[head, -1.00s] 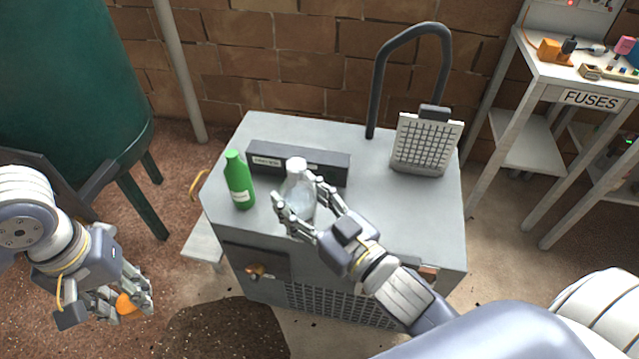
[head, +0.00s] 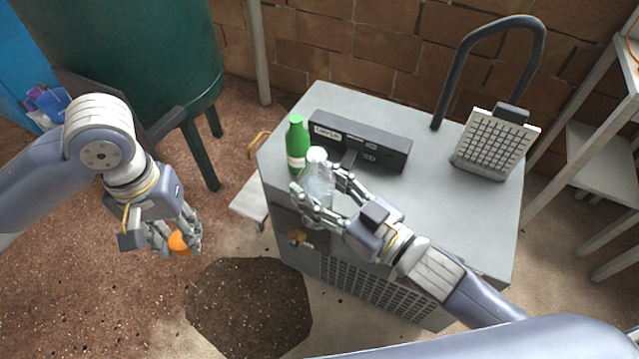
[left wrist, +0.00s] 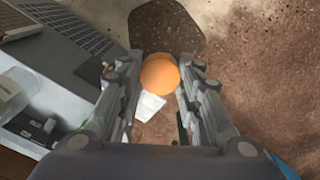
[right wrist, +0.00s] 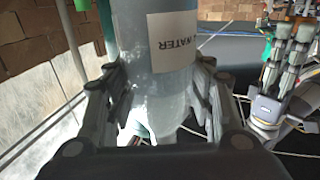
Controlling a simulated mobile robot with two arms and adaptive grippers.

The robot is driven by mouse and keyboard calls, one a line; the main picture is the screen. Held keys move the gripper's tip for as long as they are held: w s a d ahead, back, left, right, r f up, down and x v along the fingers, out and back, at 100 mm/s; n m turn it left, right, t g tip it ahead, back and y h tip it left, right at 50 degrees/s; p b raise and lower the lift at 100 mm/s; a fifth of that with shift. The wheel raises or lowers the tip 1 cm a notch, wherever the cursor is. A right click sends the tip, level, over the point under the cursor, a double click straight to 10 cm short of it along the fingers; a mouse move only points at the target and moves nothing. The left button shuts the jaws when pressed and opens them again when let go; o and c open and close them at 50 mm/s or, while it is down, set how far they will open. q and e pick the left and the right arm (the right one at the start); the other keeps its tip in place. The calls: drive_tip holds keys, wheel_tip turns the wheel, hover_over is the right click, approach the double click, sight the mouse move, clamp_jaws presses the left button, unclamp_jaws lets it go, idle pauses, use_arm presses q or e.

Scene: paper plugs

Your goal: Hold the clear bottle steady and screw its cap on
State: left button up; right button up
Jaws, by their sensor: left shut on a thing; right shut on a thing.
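The clear bottle (head: 320,186) is in the fingers of my right gripper (head: 327,199), its white top upward, in front of the green bottle. Its lower end shows over the front edge of the grey cabinet. In the right wrist view the bottle (right wrist: 160,75) with its "WATER" label is between the fingers of my right gripper (right wrist: 165,100). My left gripper (head: 180,240) is shut on the orange cap (head: 179,242), left of the cabinet and apart from the bottle. The cap (left wrist: 160,72) sits between the fingertips in the left wrist view.
The grey cabinet (head: 440,230) carries a green bottle (head: 297,148), a black box (head: 360,140) and a grid panel (head: 495,145) by a dark curved handle. A green tank (head: 130,50) stands at the back left. Open floor lies below my left gripper.

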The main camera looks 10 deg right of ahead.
use_arm(q)
drive_tip(key=w+d+r, duration=0.5)
drive_tip(key=d+r, duration=0.2)
drive_tip(key=d, duration=0.5)
wheel_tip(320, 180, up, 11)
hover_over(317, 164)
drive_tip(key=shift+n, duration=0.4)
drive_tip(key=shift+f, duration=0.1)
drive_tip(key=shift+f, duration=2)
drive_tip(key=shift+f, duration=0.85)
drive_tip(key=shift+f, duration=0.55)
